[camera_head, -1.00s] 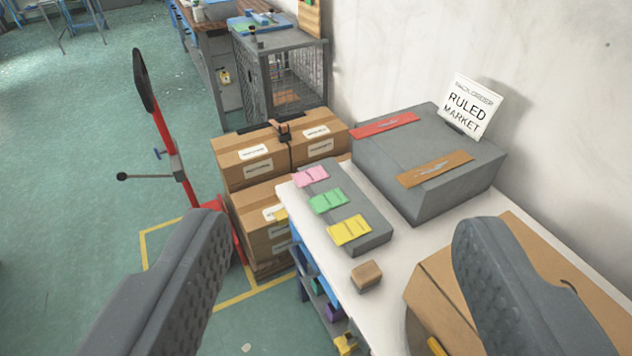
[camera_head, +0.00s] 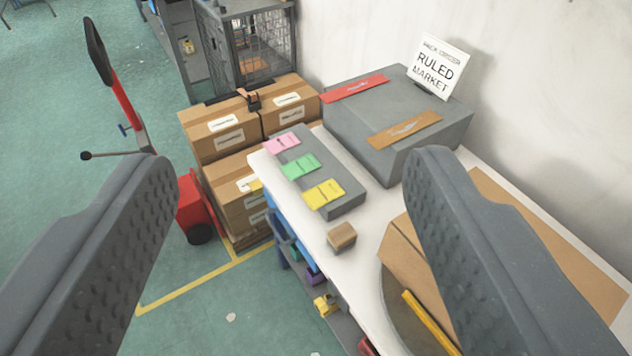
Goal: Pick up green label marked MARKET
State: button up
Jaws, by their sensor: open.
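A green label (camera_head: 301,166) lies on a low grey block (camera_head: 346,206) on the white table. A pink label (camera_head: 282,143) lies behind it and a yellow label (camera_head: 323,193) in front of it on the same block. Print on the green label is too small to read. A sign (camera_head: 438,67) reading "PACK ORDER RULED MARKET" stands on a larger grey box. My gripper (camera_head: 290,165) is open and empty, its two fingers wide apart in the foreground. The labels show between the fingers, farther off and touched by neither.
The large grey box (camera_head: 387,150) bears a red strip (camera_head: 354,88) and a brown strip (camera_head: 405,129).

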aim_at(294, 169)
jog(key=z, duration=0.05)
jog(key=k, duration=0.55)
jog(key=u, duration=0.6)
jog(key=i, duration=1.45)
jog(key=u, duration=0.3)
